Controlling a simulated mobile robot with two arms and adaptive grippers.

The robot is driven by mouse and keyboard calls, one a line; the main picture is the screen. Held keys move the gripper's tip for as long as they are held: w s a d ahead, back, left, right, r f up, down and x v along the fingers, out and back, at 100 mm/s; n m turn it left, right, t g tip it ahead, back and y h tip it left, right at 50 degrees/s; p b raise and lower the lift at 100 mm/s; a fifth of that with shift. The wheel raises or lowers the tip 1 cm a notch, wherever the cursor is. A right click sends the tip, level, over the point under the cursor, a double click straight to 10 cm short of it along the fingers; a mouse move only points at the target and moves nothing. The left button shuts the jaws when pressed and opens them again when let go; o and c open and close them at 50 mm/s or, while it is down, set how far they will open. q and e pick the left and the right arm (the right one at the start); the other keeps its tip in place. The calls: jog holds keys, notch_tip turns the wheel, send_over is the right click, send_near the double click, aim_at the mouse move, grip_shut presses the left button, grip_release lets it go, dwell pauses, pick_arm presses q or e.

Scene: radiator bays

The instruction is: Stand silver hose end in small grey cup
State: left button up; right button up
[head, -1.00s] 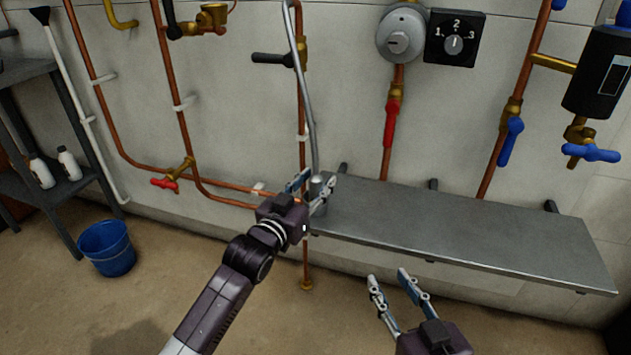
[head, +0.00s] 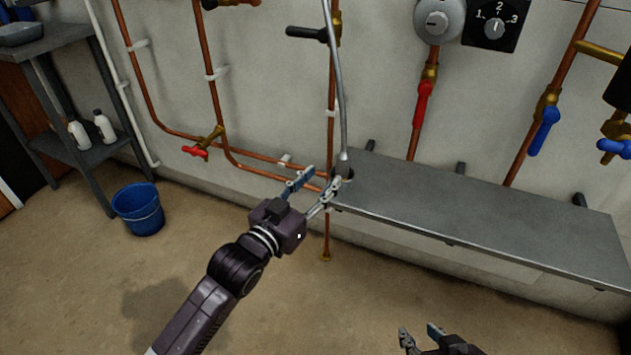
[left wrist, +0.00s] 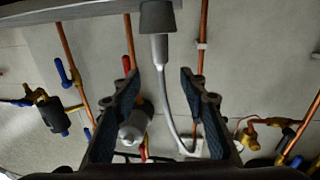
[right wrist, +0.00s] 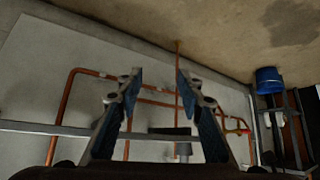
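The silver hose (head: 339,95) hangs down the wall, and its end meets the small grey cup (head: 346,173) at the left end of the grey shelf. In the left wrist view, turned upside down, the hose end (left wrist: 161,48) stands in the cup's mouth (left wrist: 158,18), roughly in line with it; how deep it sits is hidden. My left gripper (head: 322,180) is open and empty just left and in front of the cup, and its near finger partly covers the cup. My right gripper (head: 420,331) is open and empty, low in front of the shelf.
The grey shelf (head: 480,215) is otherwise bare. Copper pipes run behind it, with a red valve handle (head: 422,105) and a blue one (head: 544,130). A blue bucket (head: 138,210) stands on the floor at left, beside a rack with white bottles (head: 104,126).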

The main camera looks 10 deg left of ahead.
pick_arm(q)
jog(key=s+a+f+n+g+y, duration=0.1)
jog(key=s+a+f+g+y, duration=0.1)
jog(key=s+a+f, duration=0.2)
jog(key=s+a+f+n+g+y, duration=0.1)
jog(key=s+a+f+g+y, duration=0.1)
jog(key=s+f, duration=0.6)
jog(key=s+a+f+n+g+y, duration=0.1)
jog(key=s+a+f+g+y, duration=0.2)
jog(key=s, duration=1)
jog(key=a+f+g, duration=0.1)
jog(key=a+f, duration=0.2)
jog(key=a, duration=0.1)
jog(key=shift+s, duration=0.4)
pick_arm(e)
jog(key=shift+s+d+f+g, duration=0.15)
jog(key=shift+s+f, duration=0.1)
jog(key=shift+s, duration=0.15)
jog(key=shift+s+d+f+g, duration=0.1)
jog(key=shift+s+f+g, duration=0.05)
jog(key=shift+s+f, duration=0.15)
